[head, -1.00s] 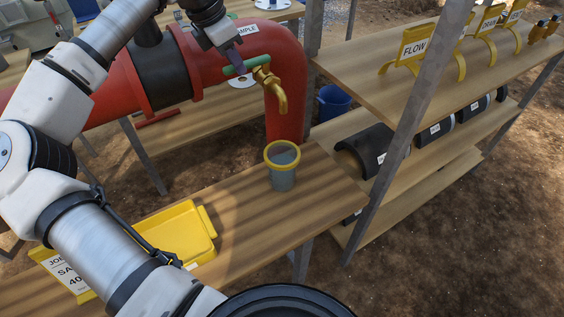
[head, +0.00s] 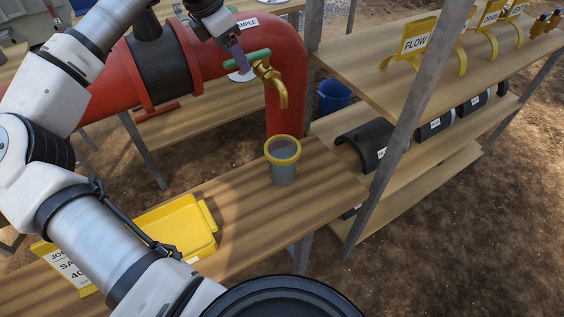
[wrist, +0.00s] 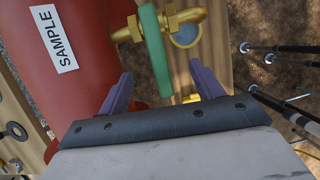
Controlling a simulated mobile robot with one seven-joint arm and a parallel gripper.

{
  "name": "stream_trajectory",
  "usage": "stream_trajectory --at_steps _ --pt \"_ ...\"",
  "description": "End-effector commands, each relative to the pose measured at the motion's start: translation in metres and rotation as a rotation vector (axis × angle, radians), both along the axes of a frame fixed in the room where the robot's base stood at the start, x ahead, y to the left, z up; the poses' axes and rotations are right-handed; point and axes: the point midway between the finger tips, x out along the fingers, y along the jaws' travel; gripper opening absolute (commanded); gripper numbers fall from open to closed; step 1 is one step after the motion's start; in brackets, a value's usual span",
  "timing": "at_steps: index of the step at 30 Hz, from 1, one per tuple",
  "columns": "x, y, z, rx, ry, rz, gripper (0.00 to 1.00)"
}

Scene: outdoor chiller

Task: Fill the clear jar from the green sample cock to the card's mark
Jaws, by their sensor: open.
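The clear jar (head: 283,172) with a yellow rim stands upright on the wooden bench below the brass spout (head: 280,92). Its inside looks greyish, and I cannot tell the liquid level; I see no stream. The green handle (head: 252,57) of the sample cock lies across the cock on the red pipe. My gripper (head: 238,62) is open at the handle's left end. In the wrist view the green handle (wrist: 154,48) reaches between my spread purple fingers (wrist: 160,86), touching neither visibly.
A yellow tray (head: 176,232) lies on the bench left of the jar. A grey post (head: 395,150) and shelves with a "FLOW" stand (head: 412,42) are at the right. The red pipe (head: 284,50) is close beside my gripper.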

Motion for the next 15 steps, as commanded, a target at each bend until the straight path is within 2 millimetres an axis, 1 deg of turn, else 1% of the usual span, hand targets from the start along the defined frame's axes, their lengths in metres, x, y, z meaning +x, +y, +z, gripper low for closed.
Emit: stream_trajectory --at_steps 1,3,12,15 --pt "-0.001 0.002 0.01 0.0 -0.001 0.001 0.66" --pt "-0.002 0.004 0.018 0.0 -0.001 0.001 0.66" --pt "-0.008 0.015 0.052 -0.001 -0.001 0.002 0.66" --pt "-0.01 0.018 0.06 -0.001 -0.001 0.001 0.66"
